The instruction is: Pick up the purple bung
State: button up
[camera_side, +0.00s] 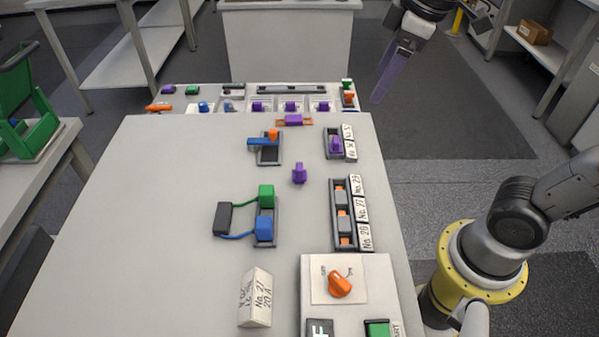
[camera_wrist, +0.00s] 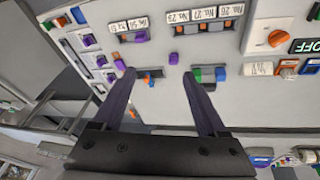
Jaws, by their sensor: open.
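A loose purple bung (camera_side: 299,173) stands on the bare middle of the grey table, with nothing touching it. In the wrist view the purple bung (camera_wrist: 173,58) shows just beyond the space between my fingertips. My gripper (camera_side: 380,94) is raised in the air beyond the table's right edge in the side view, well away from the bung. In the wrist view its two long fingers (camera_wrist: 159,73) are spread apart with nothing between them. Another purple piece (camera_side: 336,144) sits in a labelled dark holder, and a purple piece with orange ends (camera_side: 293,120) lies near the far edge.
A holder with a blue and orange piece (camera_side: 264,142) stands left of the bung. A green and blue connector unit with cables (camera_side: 265,228) is nearer the camera. A labelled holder row (camera_side: 341,215) and a panel with an orange knob (camera_side: 340,285) line the right side.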

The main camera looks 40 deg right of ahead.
jog(key=w+a+f+n+g, duration=0.2)
jog(key=w+a, duration=0.1)
jog(key=w, duration=0.3)
jog(key=n+g, duration=0.1)
jog(key=g, duration=0.1)
send_over(299, 166)
notch_tip(299, 166, down, 8)
jog(key=r, duration=0.1)
jog(key=f, duration=0.7)
jog(key=shift+s+d+f, duration=0.15)
jog(key=shift+s+f, duration=0.05)
jog(key=shift+s, duration=0.05)
jog(key=shift+w+f, duration=0.2)
jog(key=shift+f, duration=3.05)
jog(key=shift+c, duration=0.2)
grip_shut()
